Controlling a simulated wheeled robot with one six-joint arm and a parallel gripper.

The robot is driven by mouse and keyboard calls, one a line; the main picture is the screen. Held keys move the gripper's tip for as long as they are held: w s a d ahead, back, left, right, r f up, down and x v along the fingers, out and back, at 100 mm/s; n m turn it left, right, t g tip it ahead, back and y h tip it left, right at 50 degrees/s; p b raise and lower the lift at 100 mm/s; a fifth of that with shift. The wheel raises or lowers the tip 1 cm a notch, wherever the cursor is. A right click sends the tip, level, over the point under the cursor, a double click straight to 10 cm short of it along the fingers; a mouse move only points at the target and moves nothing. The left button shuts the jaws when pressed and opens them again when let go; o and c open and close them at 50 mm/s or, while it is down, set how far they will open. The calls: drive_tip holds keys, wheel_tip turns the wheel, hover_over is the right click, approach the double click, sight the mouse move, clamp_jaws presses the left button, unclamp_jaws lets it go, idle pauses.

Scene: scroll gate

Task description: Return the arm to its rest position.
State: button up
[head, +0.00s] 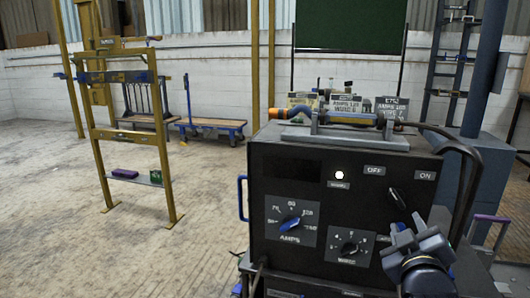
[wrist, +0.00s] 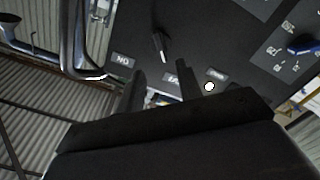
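My arm (head: 424,262) shows at the lower right of the head view, in front of the right part of a black welding machine (head: 285,172). In the wrist view my gripper (wrist: 160,72) has its two dark fingers apart with nothing between them. The fingers point toward the machine's front panel. The switch lever (wrist: 161,44) stands just beyond the fingertips, and I see no clear contact. In the head view the lever (head: 397,198) sits below the OFF and ON labels, slanted; I cannot tell which position it is set to.
A white lamp (head: 340,175) is lit on the panel, with an amps knob (head: 291,223) and a second knob (head: 350,247) below. A torch (head: 325,116) lies on top. A blue column (head: 470,150) stands to the right. A yellow gate frame (head: 125,130) stands left on open floor.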

sight(398, 202)
drive_tip(key=b+x, duration=0.1)
drive_tip(key=x, duration=0.8)
drive_tip(key=shift+w, duration=0.3)
drive_tip(key=shift+s+r+m+p, duration=0.1)
drive_tip(key=shift+r+m+p, duration=0.1)
drive_tip(key=shift+m+p, duration=0.75)
drive_tip(key=m+p, duration=0.5)
drive_tip(key=shift+f+m+p, duration=0.2)
drive_tip(key=shift+m+p, duration=0.85)
drive_tip(key=shift+m, duration=0.2)
drive_tip(key=shift+f, duration=0.15)
